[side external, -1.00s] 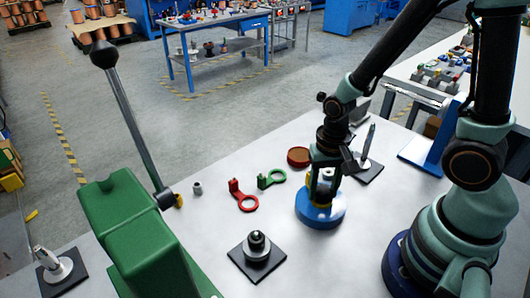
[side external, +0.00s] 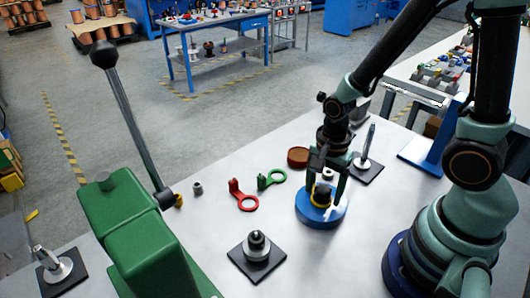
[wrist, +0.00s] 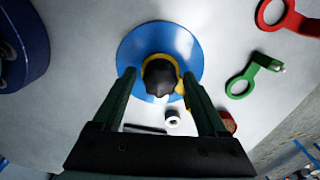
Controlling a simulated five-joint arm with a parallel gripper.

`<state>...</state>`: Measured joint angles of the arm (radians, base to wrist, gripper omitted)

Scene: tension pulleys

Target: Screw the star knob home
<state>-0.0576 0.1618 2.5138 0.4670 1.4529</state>
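The dark star knob (side external: 322,190) sits above a yellow collar (side external: 320,203) in the middle of a round blue base (side external: 336,213). In the wrist view the black knob (wrist: 160,77) shows its lobed rim over the blue disc (wrist: 137,50), with part of the yellow collar (wrist: 180,66) beside it. My gripper (side external: 326,193) points down over the base. Its two fingers stand apart on either side of the knob, and the wrist view shows a gap between the knob and each finger (wrist: 159,76). How far the knob is threaded in is hidden.
A red ring part (side external: 247,203), a green ring part (side external: 274,179) and a brown round dish (side external: 298,156) lie nearby. A spindle on a black plate (side external: 257,262) stands in front, and a post (side external: 368,148) behind. A green lever press (side external: 135,235) stands left.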

